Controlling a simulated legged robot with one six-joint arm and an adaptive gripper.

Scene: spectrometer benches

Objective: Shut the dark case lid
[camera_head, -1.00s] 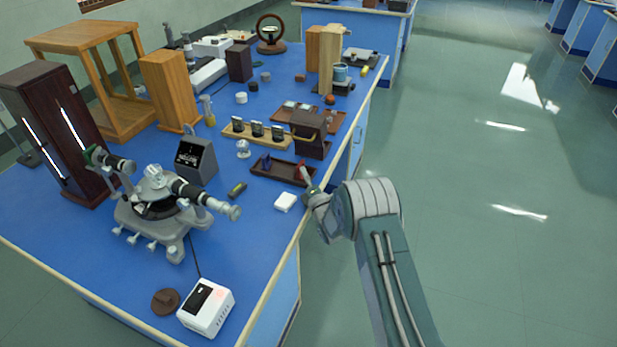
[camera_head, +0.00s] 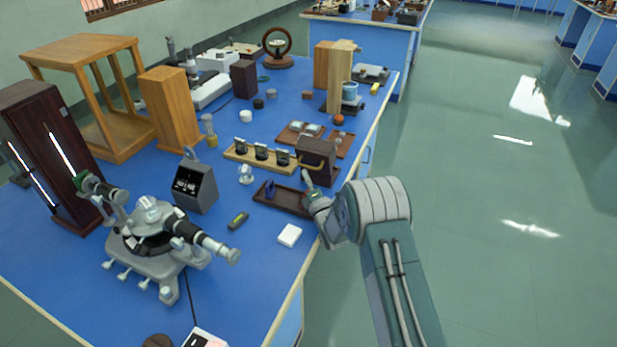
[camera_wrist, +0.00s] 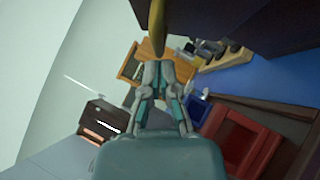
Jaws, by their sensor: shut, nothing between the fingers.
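The dark brown case lid (camera_head: 318,155) stands raised at the bench's right edge, with a brass handle (camera_head: 303,165) on its left face. A shallow dark tray (camera_head: 292,201) lies in front of it; I cannot tell whether they are joined. My gripper (camera_head: 308,180) is shut and empty, just in front of the lid near its lower edge. In the wrist view, the closed fingers (camera_wrist: 165,68) are below a brass bar (camera_wrist: 240,36) and a dark panel (camera_wrist: 290,18). Contact cannot be told.
A blue prism (camera_head: 270,188) sits in the tray. A white block (camera_head: 289,235) and a spectrometer (camera_head: 155,235) stand nearer on the blue bench. A wooden rack (camera_head: 258,162) of dark pieces is left of the lid. Open floor (camera_head: 470,230) lies to the right.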

